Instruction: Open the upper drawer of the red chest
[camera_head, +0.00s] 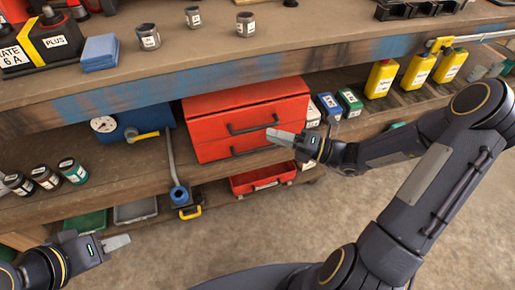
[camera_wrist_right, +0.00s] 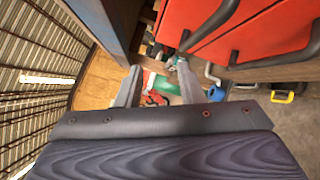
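The red chest (camera_head: 215,104) stands on the shelf under the workbench, with two drawers and dark bar handles. Its upper drawer (camera_head: 208,130) looks shut, and its upper handle (camera_head: 253,128) is left of my right gripper. My right gripper (camera_head: 282,137) is in front of the chest's right part. In the right wrist view my right gripper (camera_wrist_right: 157,75) is open, with nothing between its fingers. There the upper handle (camera_wrist_right: 213,22) is close to the right-hand fingertip; I cannot tell if they touch. My left gripper (camera_head: 116,243) is low at the left, away from the chest; its finger gap is hidden.
The bench edge (camera_head: 230,74) overhangs the chest. Small boxes (camera_head: 328,104) and yellow bottles (camera_head: 381,78) stand right of it. A blue tank (camera_head: 130,125) is at its left, and an open red tray (camera_head: 262,180) lies below. The floor in front is clear.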

